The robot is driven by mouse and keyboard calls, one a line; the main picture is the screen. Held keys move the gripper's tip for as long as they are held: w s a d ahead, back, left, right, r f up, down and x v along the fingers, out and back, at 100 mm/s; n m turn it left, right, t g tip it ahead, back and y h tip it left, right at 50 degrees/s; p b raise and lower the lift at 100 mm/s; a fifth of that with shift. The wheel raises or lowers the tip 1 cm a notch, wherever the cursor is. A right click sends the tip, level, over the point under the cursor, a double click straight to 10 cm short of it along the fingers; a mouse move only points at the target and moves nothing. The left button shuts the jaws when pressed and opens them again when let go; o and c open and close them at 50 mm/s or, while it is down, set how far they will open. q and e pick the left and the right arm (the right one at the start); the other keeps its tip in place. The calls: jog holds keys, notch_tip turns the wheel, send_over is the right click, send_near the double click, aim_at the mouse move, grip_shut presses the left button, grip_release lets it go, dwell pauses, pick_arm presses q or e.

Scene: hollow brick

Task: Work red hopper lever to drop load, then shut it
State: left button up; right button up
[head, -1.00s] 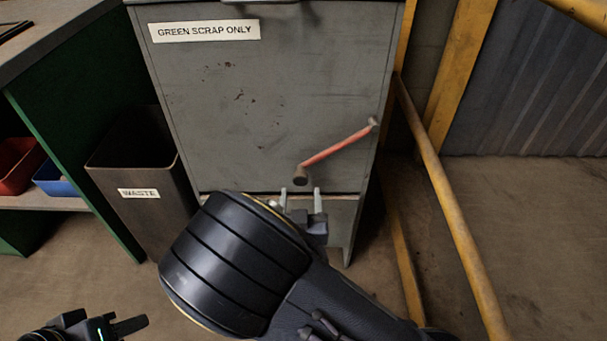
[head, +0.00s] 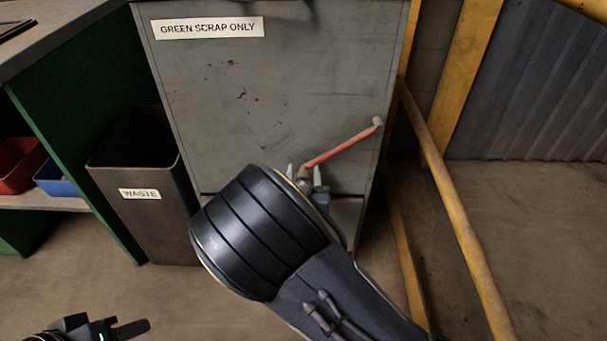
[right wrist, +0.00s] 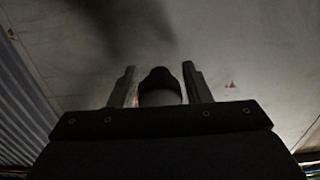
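The grey hopper (head: 275,95) has a sign reading "GREEN SCRAP ONLY" and a red lever (head: 342,147) on its front. The lever slants up to the right, from a dark knob at its lower left end to a pale end at upper right. My right gripper (head: 304,174) is at the lever's lower left end, its two fingers apart. In the right wrist view the open fingers (right wrist: 160,85) stand on either side of the dark rounded knob (right wrist: 160,84), with gaps visible. My left gripper (head: 130,327) is low at the left, away from the hopper; its finger spacing is unclear.
A bin labelled "WASTE" (head: 140,165) stands left of the hopper, beside a green bench (head: 75,150) with red and blue trays. Yellow rails (head: 445,185) run close along the hopper's right side. Open floor (head: 540,230) lies farther right.

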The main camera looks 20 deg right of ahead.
grip_shut()
jog(key=shift+w+a+r, duration=0.1)
jog(key=shift+a+r, duration=0.2)
jog(key=shift+r, duration=0.15)
jog(key=a+r+m+p, duration=0.1)
jog(key=r+m, duration=0.1)
jog(key=r, duration=0.1)
jog(key=a+r+m+p, duration=0.1)
jog(key=r+m, duration=0.1)
jog(key=r, duration=0.2)
jog(key=w+a+r+m+p, duration=0.1)
jog(key=r+m+p, duration=0.1)
jog(key=r, duration=0.1)
jog(key=shift+a+r+m, duration=0.2)
jog(key=shift+a+m, duration=0.1)
jog(key=r+m, duration=0.1)
jog(key=r, duration=0.2)
jog(key=d+r+m+p, duration=0.1)
jog(key=r+m, duration=0.1)
jog(key=r, duration=0.1)
jog(key=r+m, duration=0.2)
jog(key=r, duration=0.1)
jog(key=shift+s+d+p, duration=0.2)
jog(key=shift+p, duration=0.1)
jog(key=shift+s+d+r+m, duration=0.1)
jog(key=shift+d+r+m, duration=0.4)
jog(key=shift+r+m, duration=0.4)
